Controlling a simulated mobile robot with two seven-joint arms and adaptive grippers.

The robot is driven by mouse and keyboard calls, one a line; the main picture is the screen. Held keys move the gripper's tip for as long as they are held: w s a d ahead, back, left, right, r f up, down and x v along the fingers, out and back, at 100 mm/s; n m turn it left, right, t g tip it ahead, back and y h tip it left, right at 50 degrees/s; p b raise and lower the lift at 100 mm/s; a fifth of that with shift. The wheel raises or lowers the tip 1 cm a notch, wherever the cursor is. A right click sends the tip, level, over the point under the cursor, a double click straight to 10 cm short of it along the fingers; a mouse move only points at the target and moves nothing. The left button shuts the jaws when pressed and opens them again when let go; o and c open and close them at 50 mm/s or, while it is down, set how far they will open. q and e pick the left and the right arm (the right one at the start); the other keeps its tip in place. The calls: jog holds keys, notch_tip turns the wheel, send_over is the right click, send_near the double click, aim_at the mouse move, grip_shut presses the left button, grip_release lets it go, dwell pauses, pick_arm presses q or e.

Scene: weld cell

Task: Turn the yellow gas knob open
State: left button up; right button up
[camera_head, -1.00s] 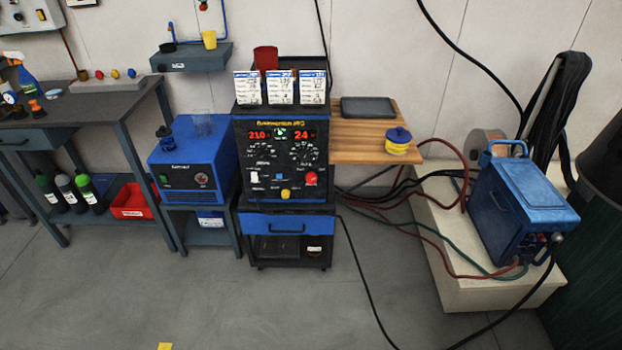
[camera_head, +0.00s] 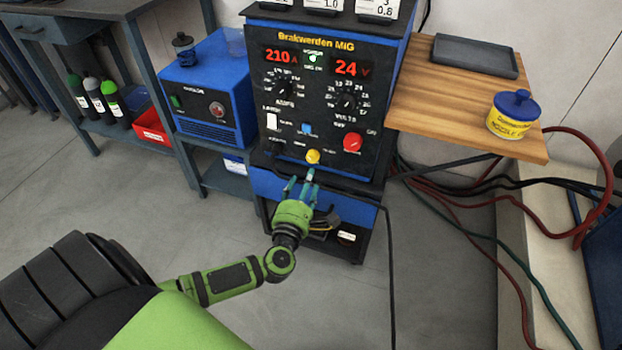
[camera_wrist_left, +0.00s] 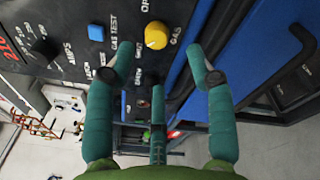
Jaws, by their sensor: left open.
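The yellow gas knob (camera_head: 313,156) sits low on the front panel of the black and blue welding machine (camera_head: 290,110). In the left wrist view the yellow knob (camera_wrist_left: 156,35) is beside the printed word GAS, just ahead of my fingers. My left gripper (camera_head: 302,182) is just below and in front of the knob in the head view. In the left wrist view my left gripper (camera_wrist_left: 155,65) has its teal fingers spread, with nothing between them. The fingers appear apart from the knob. My right gripper is not in view.
A red knob (camera_head: 352,142), a blue button (camera_head: 306,129) and a white switch (camera_head: 271,121) are close to the gas knob. The wooden side shelf (camera_head: 420,100) holds a yellow tin (camera_head: 512,118). A black cable hangs below the machine's right side. Open floor lies in front.

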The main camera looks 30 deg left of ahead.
aim_at(311, 160)
pick_arm(q)
jog(key=shift+n+y, duration=0.3)
jog(key=shift+n, duration=0.3)
jog(key=b+x, duration=0.1)
jog(key=x, duration=0.4)
jog(key=shift+w+a, duration=0.25)
jog(key=shift+a, duration=0.05)
jog(key=shift+w+a+r, duration=0.1)
jog(key=shift+w+a, duration=0.1)
jog(key=shift+w, duration=0.35)
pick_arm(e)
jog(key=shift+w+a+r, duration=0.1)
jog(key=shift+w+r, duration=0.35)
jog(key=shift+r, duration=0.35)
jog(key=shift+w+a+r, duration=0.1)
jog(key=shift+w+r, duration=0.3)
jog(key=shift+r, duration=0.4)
